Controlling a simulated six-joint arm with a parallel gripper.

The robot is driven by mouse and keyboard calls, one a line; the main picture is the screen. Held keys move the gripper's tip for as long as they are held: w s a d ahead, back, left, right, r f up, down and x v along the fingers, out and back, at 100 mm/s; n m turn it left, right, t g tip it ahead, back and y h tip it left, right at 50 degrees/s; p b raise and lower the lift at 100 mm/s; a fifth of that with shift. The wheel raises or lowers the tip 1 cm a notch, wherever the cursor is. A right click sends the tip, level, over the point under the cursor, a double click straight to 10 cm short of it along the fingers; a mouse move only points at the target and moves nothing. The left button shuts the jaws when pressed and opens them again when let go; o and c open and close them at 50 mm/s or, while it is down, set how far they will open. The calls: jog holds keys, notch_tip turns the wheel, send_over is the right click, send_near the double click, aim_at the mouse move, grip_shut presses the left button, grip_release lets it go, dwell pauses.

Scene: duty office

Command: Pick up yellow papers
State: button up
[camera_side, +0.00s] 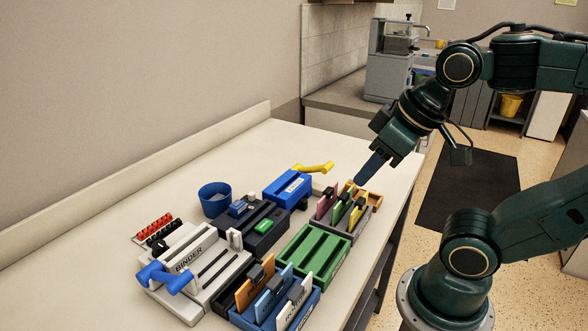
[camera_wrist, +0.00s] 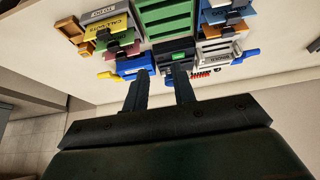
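A yellow paper card (camera_wrist: 108,28) with dark lettering stands in a grey slotted holder in the wrist view, at the upper left. In the side view it appears to be the rightmost yellow-green card (camera_side: 358,213), among pink and green cards in the grey holder (camera_side: 335,231). Each card has a dark clip-like piece on it. My gripper (camera_wrist: 160,74) shows two dark fingers spread apart with nothing between them. In the side view my gripper (camera_side: 363,179) hangs above the far end of the holder, apart from the cards.
A small wooden tray (camera_side: 374,198) sits beside the card holder. A green slotted tray (camera_side: 312,256), a blue box (camera_side: 288,188) with a yellow handle (camera_side: 314,168), a blue cup (camera_side: 214,199) and a grey binder unit (camera_side: 167,285) crowd the table. The table's back strip is clear.

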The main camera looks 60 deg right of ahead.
jog(key=m+g+y, duration=0.5)
jog(key=m+g, duration=0.1)
jog(key=m, duration=1.2)
send_near(361, 200)
jog(key=shift+v, duration=0.9)
jog(key=shift+s+a, duration=0.1)
jog(key=shift+a, duration=0.1)
jog(key=shift+h, duration=0.3)
jog(key=shift+x, duration=4.2)
jog(key=shift+x, duration=2.65)
jog(key=shift+a, duration=0.1)
